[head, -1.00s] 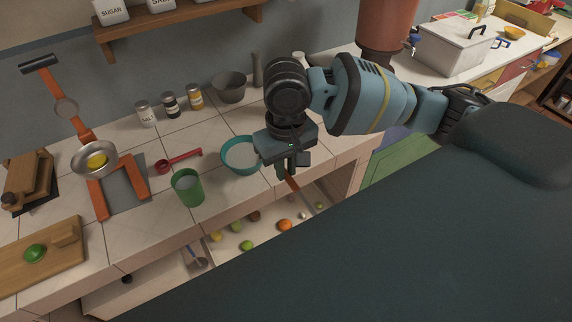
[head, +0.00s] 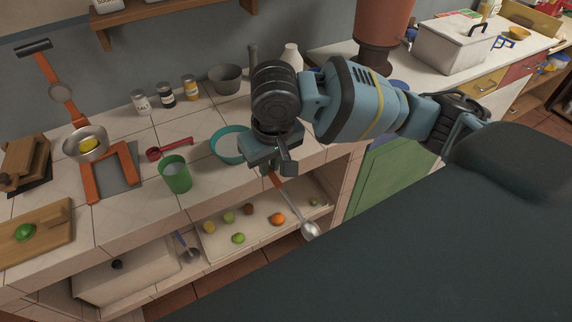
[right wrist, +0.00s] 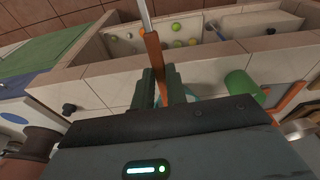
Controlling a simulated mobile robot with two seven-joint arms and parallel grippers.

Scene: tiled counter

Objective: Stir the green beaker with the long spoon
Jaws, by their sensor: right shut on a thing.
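The green beaker (head: 176,175) stands upright on the tiled counter, open at the top with something pale inside. My right gripper (head: 278,168) is to the right of the beaker, at the counter's front edge. It is shut on the orange-brown handle of the long spoon (head: 310,229), whose metal bowl hangs down in front of the shelf. In the right wrist view the handle (right wrist: 154,60) sits between the fingers (right wrist: 160,88), and the beaker (right wrist: 243,86) shows at right. My left gripper is not in view.
A teal bowl (head: 226,147) stands between the beaker and my right gripper. A red measuring spoon (head: 168,150) lies behind the beaker, and an orange stand (head: 128,160) with a metal pan (head: 86,149) is to its left. Fruit lies on the lower shelf (head: 225,250).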

